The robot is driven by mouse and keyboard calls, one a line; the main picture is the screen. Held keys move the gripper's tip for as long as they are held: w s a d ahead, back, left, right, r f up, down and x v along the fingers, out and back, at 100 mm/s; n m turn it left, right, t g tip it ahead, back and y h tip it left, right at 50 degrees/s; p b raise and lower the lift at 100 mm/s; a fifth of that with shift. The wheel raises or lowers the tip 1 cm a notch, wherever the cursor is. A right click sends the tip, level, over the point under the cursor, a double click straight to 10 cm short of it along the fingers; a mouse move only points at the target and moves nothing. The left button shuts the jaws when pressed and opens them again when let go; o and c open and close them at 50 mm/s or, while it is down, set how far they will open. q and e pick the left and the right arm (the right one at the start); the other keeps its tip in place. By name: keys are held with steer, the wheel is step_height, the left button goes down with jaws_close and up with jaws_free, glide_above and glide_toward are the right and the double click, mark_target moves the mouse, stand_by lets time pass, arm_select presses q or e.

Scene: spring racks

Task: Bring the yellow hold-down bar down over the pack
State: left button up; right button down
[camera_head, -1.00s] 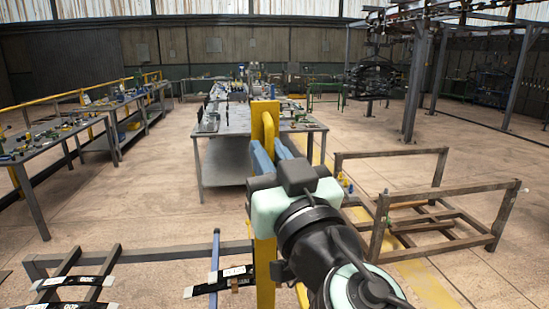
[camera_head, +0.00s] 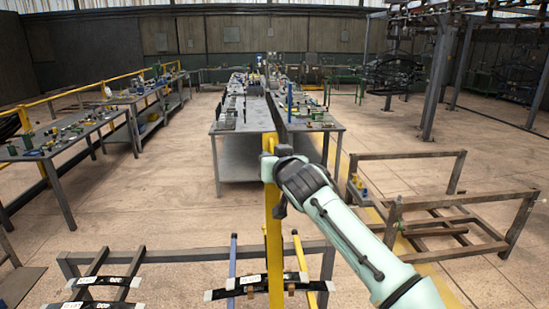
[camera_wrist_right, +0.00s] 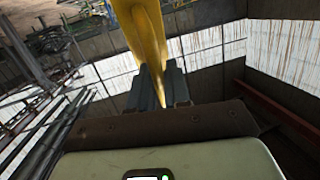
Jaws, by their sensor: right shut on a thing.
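The yellow hold-down bar (camera_head: 274,225) stands nearly upright in the middle of the head view, its lower end running off the bottom edge. My right gripper (camera_head: 276,150) is shut on its upper part. In the right wrist view the bar (camera_wrist_right: 143,35) rises between the grey fingers of my right gripper (camera_wrist_right: 160,85). The pack (camera_head: 250,290), dark strips with white labelled ends, lies low, partly behind the bar. The bar is upright, not lying across the pack. My left gripper is out of view.
Another dark strip set (camera_head: 105,281) lies on the rack at lower left. A blue post (camera_head: 232,262) and a yellow post (camera_head: 299,264) stand beside the bar. An empty brown metal frame (camera_head: 470,200) stands at right. A cluttered grey table (camera_head: 235,165) is behind.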

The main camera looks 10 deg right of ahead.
steer(key=shift+w+f+g, duration=0.15)
steer(key=shift+w+f, duration=0.05)
steer(key=shift+w, duration=0.45)
steer(key=shift+w+f+g, duration=0.15)
steer(key=shift+w, duration=0.45)
